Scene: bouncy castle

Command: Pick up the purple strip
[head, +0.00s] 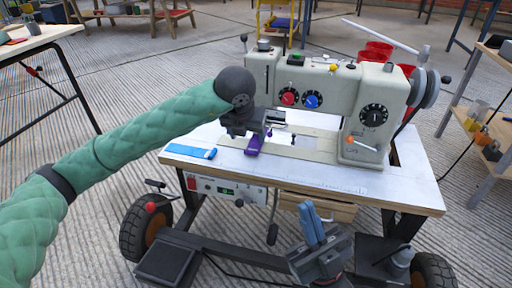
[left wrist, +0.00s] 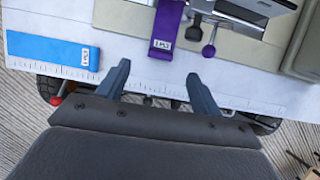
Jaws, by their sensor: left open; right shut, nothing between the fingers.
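The purple strip (head: 254,146) lies on the white sewing table in front of the machine, partly hidden by my left gripper in the head view. In the left wrist view the purple strip (left wrist: 166,30) carries a small white label near its close end. My left gripper (head: 250,134) is above the table at the strip. Its open, empty fingers (left wrist: 158,74) point at the strip's labelled end, which appears just beyond the fingertips. My right gripper (head: 309,208) is shut and empty in front of the table's front edge.
A blue strip (head: 190,151) with a label lies left of the purple one. The sewing machine (head: 335,90) stands behind, its base plate close to the purple strip. A purple-knobbed lever (left wrist: 208,50) is right of the strip. The table's front right (head: 350,186) is clear.

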